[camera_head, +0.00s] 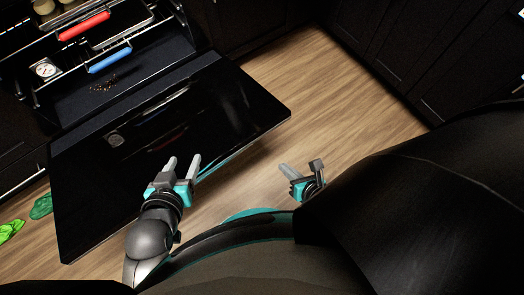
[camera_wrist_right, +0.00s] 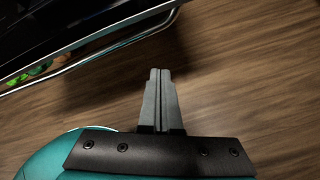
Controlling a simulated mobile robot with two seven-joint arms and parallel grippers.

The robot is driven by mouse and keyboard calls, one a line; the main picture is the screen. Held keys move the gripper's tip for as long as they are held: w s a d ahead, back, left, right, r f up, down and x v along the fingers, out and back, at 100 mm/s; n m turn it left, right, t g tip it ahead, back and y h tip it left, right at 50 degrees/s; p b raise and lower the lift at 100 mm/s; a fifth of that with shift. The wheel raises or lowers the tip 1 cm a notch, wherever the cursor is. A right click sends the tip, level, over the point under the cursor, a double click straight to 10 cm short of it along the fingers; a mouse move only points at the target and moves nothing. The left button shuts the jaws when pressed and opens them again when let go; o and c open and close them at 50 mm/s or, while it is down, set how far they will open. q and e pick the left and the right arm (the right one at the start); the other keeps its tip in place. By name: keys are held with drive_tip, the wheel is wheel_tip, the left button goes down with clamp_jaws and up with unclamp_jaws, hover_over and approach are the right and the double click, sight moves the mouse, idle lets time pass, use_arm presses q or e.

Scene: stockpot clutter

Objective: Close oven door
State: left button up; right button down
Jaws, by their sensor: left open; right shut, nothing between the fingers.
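The oven door (camera_head: 190,135) is a black glossy panel, swung down open in front of the oven cavity (camera_head: 75,95). Its edge with a metal bar (camera_wrist_right: 110,42) shows at the upper left of the right wrist view. My left gripper (camera_head: 183,163) is open and empty, and overlaps the door's near edge in the head view; I cannot tell if it touches. My right gripper (camera_head: 301,169) is to the right of the door, over the floor. In the right wrist view (camera_wrist_right: 160,75) its fingers are together with nothing between them, apart from the bar.
Inside the oven are racks, a red-handled item (camera_head: 84,26), a blue-handled item (camera_head: 110,60), a round dial (camera_head: 45,69) and dark crumbs (camera_head: 103,83). Green items (camera_head: 40,206) lie on the floor left of the door. Dark cabinets (camera_head: 425,60) stand right; wood floor (camera_head: 300,90) between is clear.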

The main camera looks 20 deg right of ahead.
use_arm(q)
drive_tip(key=d+r+t+h+b, duration=0.3)
drive_tip(key=d+r+t+b, duration=0.1)
drive_tip(key=r+t+b, duration=0.15)
use_arm(e)
drive_tip(key=w+a+f+n, duration=0.3)
drive_tip(key=w+f+n, duration=0.25)
drive_tip(key=w, duration=0.35)
use_arm(q)
drive_tip(key=shift+s+a+f+g+y+p, duration=0.1)
drive_tip(key=shift+a+f+g+y+p, duration=0.25)
drive_tip(key=shift+a+g+y+p, duration=0.45)
drive_tip(key=shift+w+a+f+g+y+p, duration=0.1)
drive_tip(key=shift+a+f+g+y+p, duration=0.4)
drive_tip(key=shift+a+g, duration=0.6)
drive_tip(key=shift+s+a+f+g+y+p, duration=0.1)
drive_tip(key=shift+a+f+g+y+p, duration=0.25)
drive_tip(key=shift+a+g+p, duration=0.55)
use_arm(e)
drive_tip(key=shift+w+a+r+t+y, duration=0.1)
drive_tip(key=shift+w+r+y, duration=0.1)
drive_tip(key=shift+r, duration=0.35)
drive_tip(key=shift+w+a+r+t+y, duration=0.1)
drive_tip(key=shift+w+a+r, duration=0.05)
drive_tip(key=shift+r, duration=0.45)
drive_tip(key=shift+w+a+r+t+y, duration=0.1)
drive_tip(key=shift+w+r, duration=0.1)
drive_tip(key=shift+r, duration=0.35)
use_arm(q)
drive_tip(key=shift+d+r, duration=0.1)
